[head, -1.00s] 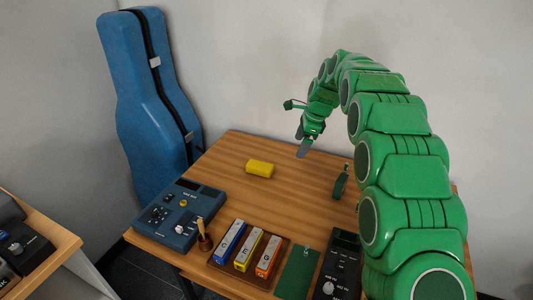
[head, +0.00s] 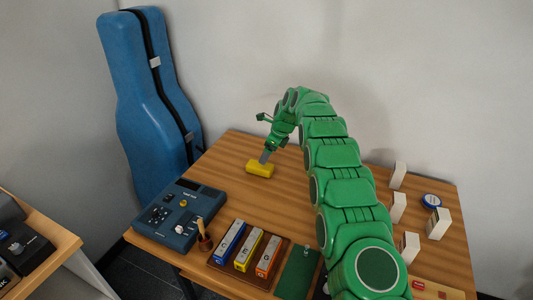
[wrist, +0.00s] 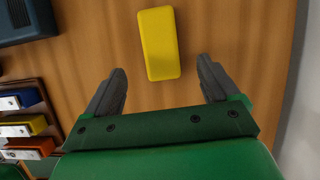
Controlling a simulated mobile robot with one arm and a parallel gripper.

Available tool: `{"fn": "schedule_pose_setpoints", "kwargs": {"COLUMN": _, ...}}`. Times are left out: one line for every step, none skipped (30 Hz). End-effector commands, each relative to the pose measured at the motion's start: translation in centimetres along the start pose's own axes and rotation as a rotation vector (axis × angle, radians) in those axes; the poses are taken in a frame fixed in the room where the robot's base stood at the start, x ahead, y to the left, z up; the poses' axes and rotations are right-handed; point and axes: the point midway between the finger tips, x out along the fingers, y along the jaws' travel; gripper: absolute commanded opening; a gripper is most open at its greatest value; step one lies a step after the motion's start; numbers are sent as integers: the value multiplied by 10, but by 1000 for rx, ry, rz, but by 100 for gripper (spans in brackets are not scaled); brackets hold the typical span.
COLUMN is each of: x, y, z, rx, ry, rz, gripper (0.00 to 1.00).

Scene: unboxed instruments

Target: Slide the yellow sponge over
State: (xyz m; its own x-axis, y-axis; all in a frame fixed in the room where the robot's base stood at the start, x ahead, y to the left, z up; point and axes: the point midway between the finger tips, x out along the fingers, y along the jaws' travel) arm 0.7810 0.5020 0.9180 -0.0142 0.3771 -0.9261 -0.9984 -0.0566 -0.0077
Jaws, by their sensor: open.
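The yellow sponge (head: 260,170) is a small block lying flat on the wooden table, toward its back left. In the wrist view the sponge (wrist: 159,43) lies ahead of my fingertips, in line with the gap between them. My gripper (head: 265,157) is at the end of the green arm, right at the sponge in the head view. In the wrist view my gripper (wrist: 162,78) has its two grey fingers wide apart with nothing held. The sponge's near end reaches about level with the fingertips. I cannot tell how high the fingers are above the table.
A blue control box (head: 178,214) stands at the table's left edge. A wooden tray (head: 216,262) with coloured bars and a green mat (head: 297,270) lie at the front. White blocks (head: 398,175) and a blue round item (head: 431,201) are at the right. Table right of the sponge is bare.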

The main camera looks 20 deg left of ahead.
Motion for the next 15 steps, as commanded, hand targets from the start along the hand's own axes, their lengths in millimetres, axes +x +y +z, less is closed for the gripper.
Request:
{"fn": "schedule_pose_setpoints", "kwargs": {"x": 5, "y": 0, "z": 1, "rx": 7, "ry": -1, "rz": 2, "gripper": 88}}
{"fn": "schedule_pose_setpoints", "kwargs": {"x": 7, "y": 0, "z": 2, "rx": 11, "ry": -2, "rz": 2, "gripper": 88}}
{"fn": "schedule_pose_setpoints", "kwargs": {"x": 9, "y": 0, "z": 3, "rx": 15, "ry": -3, "rz": 2, "gripper": 88}}
{"fn": "schedule_pose_setpoints", "kwargs": {"x": 10, "y": 0, "z": 3, "rx": 17, "ry": -4, "rz": 2, "gripper": 88}}
{"fn": "schedule_pose_setpoints", "kwargs": {"x": 10, "y": 0, "z": 4, "rx": 19, "ry": -4, "rz": 2, "gripper": 88}}
{"fn": "schedule_pose_setpoints", "kwargs": {"x": 10, "y": 0, "z": 4, "rx": 20, "ry": -5, "rz": 2, "gripper": 88}}
{"fn": "schedule_pose_setpoints", "kwargs": {"x": 10, "y": 0, "z": 4, "rx": 21, "ry": -5, "rz": 2, "gripper": 88}}
{"fn": "schedule_pose_setpoints", "kwargs": {"x": 10, "y": 0, "z": 4, "rx": 21, "ry": -5, "rz": 1, "gripper": 88}}
{"fn": "schedule_pose_setpoints", "kwargs": {"x": 10, "y": -1, "z": 4, "rx": 21, "ry": -5, "rz": 1, "gripper": 88}}
{"fn": "schedule_pose_setpoints", "kwargs": {"x": 10, "y": 0, "z": 4, "rx": 21, "ry": -5, "rz": 1, "gripper": 88}}
{"fn": "schedule_pose_setpoints", "kwargs": {"x": 10, "y": 0, "z": 4, "rx": 21, "ry": -5, "rz": 1, "gripper": 88}}
{"fn": "schedule_pose_setpoints", "kwargs": {"x": 10, "y": -1, "z": 4, "rx": 21, "ry": -5, "rz": 1, "gripper": 88}}
{"fn": "schedule_pose_setpoints", "kwargs": {"x": 10, "y": -1, "z": 4, "rx": 21, "ry": -6, "rz": 1, "gripper": 88}}
{"fn": "schedule_pose_setpoints", "kwargs": {"x": 10, "y": -1, "z": 4, "rx": 21, "ry": -6, "rz": 1, "gripper": 88}}
{"fn": "schedule_pose_setpoints", "kwargs": {"x": 10, "y": -1, "z": 4, "rx": 21, "ry": -6, "rz": 1, "gripper": 88}}
